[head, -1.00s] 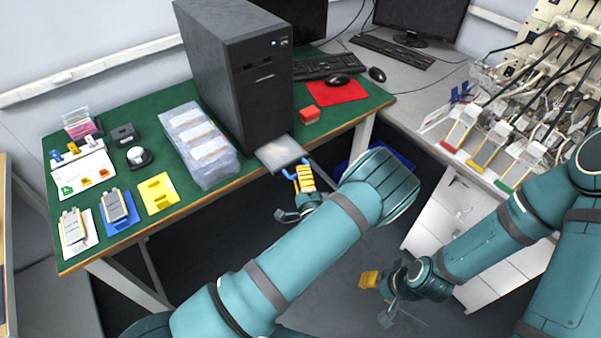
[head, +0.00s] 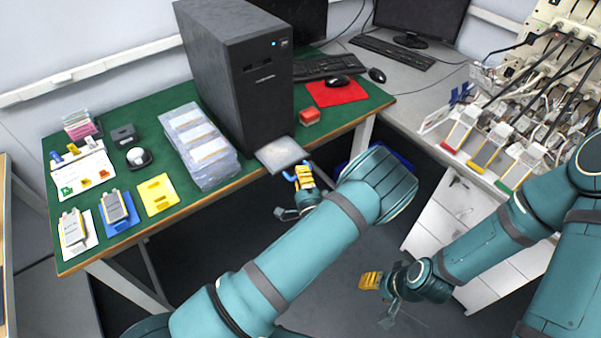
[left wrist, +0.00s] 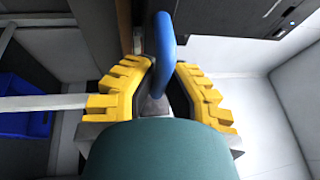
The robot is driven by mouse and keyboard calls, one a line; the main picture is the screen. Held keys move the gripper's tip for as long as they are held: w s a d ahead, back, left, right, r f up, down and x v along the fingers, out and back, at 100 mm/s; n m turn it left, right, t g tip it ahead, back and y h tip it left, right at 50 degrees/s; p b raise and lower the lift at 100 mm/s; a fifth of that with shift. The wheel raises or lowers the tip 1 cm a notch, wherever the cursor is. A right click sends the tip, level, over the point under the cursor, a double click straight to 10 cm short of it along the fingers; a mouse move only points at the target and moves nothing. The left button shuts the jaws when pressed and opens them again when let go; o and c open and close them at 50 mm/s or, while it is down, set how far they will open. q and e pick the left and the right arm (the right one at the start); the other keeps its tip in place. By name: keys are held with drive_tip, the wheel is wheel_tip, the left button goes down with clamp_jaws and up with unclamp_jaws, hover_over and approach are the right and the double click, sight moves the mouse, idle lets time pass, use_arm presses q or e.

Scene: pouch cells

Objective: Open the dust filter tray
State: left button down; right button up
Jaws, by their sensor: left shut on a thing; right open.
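The dust filter tray (head: 281,153) is a flat grey plate. It sticks out from the bottom front of the black computer tower (head: 262,85), past the table's front edge. A blue handle (head: 291,176) is at its front. My left gripper (head: 302,176) has yellow fingers and is shut on the handle. In the left wrist view the blue handle (left wrist: 164,45) stands between the yellow fingertips (left wrist: 160,75); the tray itself is hard to make out there. My right gripper (head: 378,300) is open and empty, low over the floor at the right.
The green table (head: 240,182) holds clear plastic boxes (head: 198,145) left of the tower and a red block (head: 309,116) to its right. Pouch cells (head: 115,207) lie at the left. A cabinet (head: 460,215) stands at the right. The floor before the table is free.

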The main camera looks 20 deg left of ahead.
use_arm(q)
drive_tip(key=s+d, duration=0.1)
drive_tip(key=d, duration=0.1)
drive_tip(key=s+d, duration=0.1)
drive_tip(key=shift+s+d, duration=0.4)
drive_tip(key=c, duration=1)
unclamp_jaws()
drive_tip(key=v, duration=1.2)
